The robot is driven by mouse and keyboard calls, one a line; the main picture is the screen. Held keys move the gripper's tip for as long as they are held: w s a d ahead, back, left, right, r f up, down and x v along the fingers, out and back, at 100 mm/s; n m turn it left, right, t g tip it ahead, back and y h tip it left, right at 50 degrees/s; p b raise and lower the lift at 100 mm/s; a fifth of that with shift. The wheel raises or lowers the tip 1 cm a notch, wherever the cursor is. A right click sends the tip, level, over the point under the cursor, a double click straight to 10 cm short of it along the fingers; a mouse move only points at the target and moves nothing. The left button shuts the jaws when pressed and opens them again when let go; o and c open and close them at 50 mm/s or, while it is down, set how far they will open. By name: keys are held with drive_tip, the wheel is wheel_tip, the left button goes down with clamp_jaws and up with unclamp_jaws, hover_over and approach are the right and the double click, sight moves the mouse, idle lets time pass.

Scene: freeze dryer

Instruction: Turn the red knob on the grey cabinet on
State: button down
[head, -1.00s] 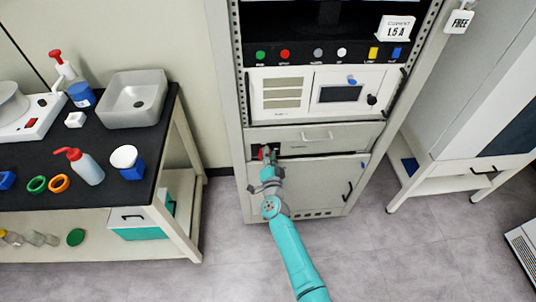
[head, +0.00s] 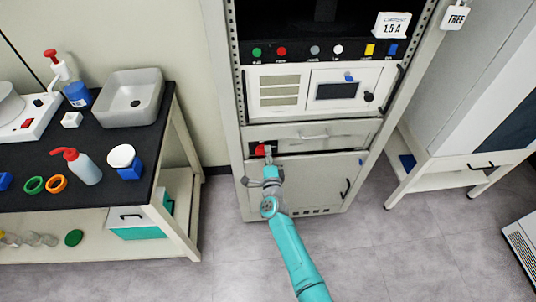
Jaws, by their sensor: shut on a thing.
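The grey cabinet (head: 300,187) stands in the middle, with a drawer front above its lower door. The red knob (head: 262,150) is at the upper left of that part, beside a dark recessed panel. My gripper (head: 268,157) reaches up to it from below and is shut on the red knob. The fingertips are small in the view and cover part of the knob. The knob's exact angle and any marks around it are too small to read.
A row of coloured buttons (head: 314,51) and a panel with a display (head: 336,91) are above the drawer. A black bench (head: 120,192) with bottles and a sink stands left. A white unit (head: 435,170) stands right. The floor between is clear.

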drive_tip(key=shift+w+r, duration=0.2)
drive_tip(key=shift+r, duration=0.1)
drive_tip(key=c, duration=1.1)
unclamp_jaws()
drive_tip(key=shift+f, duration=0.1)
drive_tip(key=shift+s+f, duration=0.1)
drive_tip(key=shift+f, duration=0.05)
drive_tip(key=s, duration=1.2)
